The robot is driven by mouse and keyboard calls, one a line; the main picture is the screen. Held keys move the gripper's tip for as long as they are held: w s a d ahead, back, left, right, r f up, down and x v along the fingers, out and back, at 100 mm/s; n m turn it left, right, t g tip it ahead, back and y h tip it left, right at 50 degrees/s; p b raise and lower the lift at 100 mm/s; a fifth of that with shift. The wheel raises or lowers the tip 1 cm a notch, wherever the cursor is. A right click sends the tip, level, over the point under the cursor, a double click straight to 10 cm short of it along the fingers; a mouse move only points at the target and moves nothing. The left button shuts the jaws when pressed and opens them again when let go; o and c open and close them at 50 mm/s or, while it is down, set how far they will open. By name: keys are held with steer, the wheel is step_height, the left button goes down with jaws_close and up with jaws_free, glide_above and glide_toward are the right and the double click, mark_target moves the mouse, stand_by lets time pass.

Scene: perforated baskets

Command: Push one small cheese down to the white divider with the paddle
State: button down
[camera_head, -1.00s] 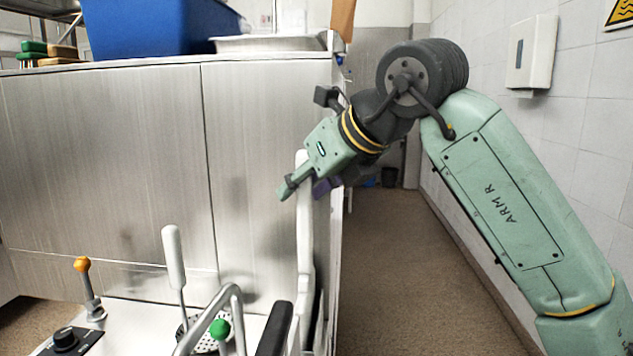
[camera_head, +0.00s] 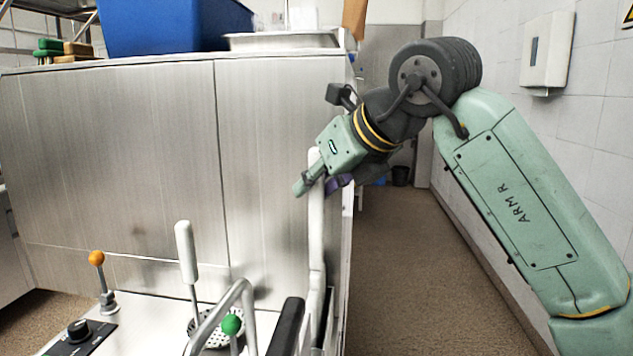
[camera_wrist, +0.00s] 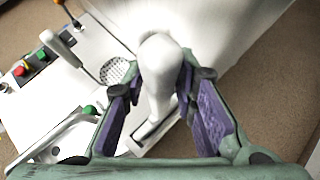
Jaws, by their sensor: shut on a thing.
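My gripper (camera_head: 320,182) is at the middle of the head view, its fingers around the upper part of a tall white paddle (camera_head: 317,235). The paddle stands nearly upright at the right end of the steel counter. In the wrist view the paddle's rounded white end (camera_wrist: 160,62) sits between my gripper's purple finger pads (camera_wrist: 165,108). The paddle's lower end is hidden in the head view. I cannot make out any small cheese or white divider in these views.
A white worktop holds an orange-knobbed lever (camera_head: 97,260), a black dial (camera_head: 78,330), a white-handled perforated skimmer (camera_head: 187,252) and a green-knobbed lever (camera_head: 232,325). A tall steel cabinet (camera_head: 120,160) stands behind, with a blue bin (camera_head: 165,25) on top. The floor (camera_head: 415,270) at right is clear.

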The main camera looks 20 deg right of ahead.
steer(key=shift+r, duration=0.25)
stand_by(0.3)
steer(key=shift+r+p, duration=0.9)
steer(key=shift+d+r, duration=0.1)
stand_by(0.4)
